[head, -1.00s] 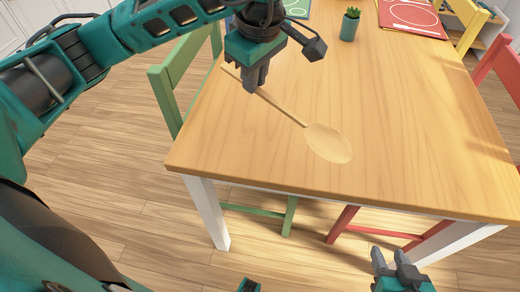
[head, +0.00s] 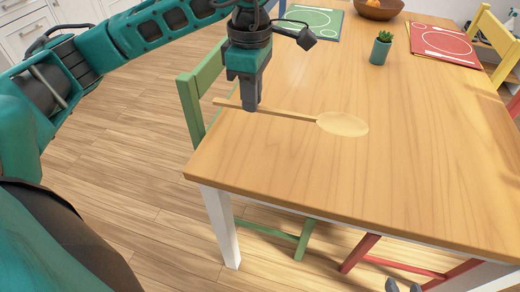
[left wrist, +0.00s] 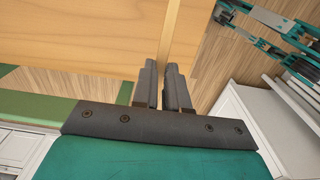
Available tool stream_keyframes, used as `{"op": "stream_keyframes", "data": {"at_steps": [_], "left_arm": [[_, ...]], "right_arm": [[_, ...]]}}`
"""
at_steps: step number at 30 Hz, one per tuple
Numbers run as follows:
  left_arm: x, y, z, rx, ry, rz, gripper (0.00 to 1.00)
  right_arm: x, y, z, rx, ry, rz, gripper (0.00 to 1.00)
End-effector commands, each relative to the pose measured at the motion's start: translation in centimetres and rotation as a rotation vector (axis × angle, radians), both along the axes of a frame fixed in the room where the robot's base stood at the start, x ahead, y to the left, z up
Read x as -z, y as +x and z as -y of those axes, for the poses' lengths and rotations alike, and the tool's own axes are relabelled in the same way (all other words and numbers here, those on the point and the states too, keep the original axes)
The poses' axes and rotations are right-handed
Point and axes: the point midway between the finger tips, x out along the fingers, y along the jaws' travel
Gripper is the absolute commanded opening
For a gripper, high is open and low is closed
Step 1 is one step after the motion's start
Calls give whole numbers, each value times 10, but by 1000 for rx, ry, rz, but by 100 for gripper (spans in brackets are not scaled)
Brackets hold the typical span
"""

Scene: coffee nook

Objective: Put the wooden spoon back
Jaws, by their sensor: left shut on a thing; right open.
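The wooden spoon (head: 343,124) is at the near left corner of the wooden table (head: 400,170), its bowl to the right and its handle to the left. My left gripper (head: 252,108) points down and is shut on the handle. The handle's end sticks out left of the fingers, past the table's left edge. In the left wrist view the handle (left wrist: 172,35) runs up from between the fingers (left wrist: 161,92). I cannot tell whether the spoon touches the tabletop. My right gripper (head: 403,287) shows only its fingertips at the bottom edge, apart and empty.
A small potted plant (head: 380,48), a green placemat (head: 312,21), a red placemat (head: 444,45) and a brown bowl (head: 379,8) are further back on the table. A green chair (head: 205,85) stands close at the left edge. The table's near middle is clear.

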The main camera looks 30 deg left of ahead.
Motion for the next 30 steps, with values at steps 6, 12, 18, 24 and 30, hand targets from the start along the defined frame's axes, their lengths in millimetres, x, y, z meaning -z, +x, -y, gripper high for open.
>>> {"op": "stream_keyframes", "data": {"at_steps": [6,12,18,24,30], "left_arm": [[63,-1,0,0,1,-3,0],[95,0,0,2,-1,-1,0],[108,0,0,2,0,-1,0],[136,-1,0,1,0,-2,0],[139,0,0,2,-1,1,0]], "right_arm": [[10,0,-1,1,4,1,43],[13,0,-2,1,6,3,43],[15,1,-2,0,7,6,43],[19,1,-2,0,7,6,43],[18,1,-2,0,7,6,43]]}}
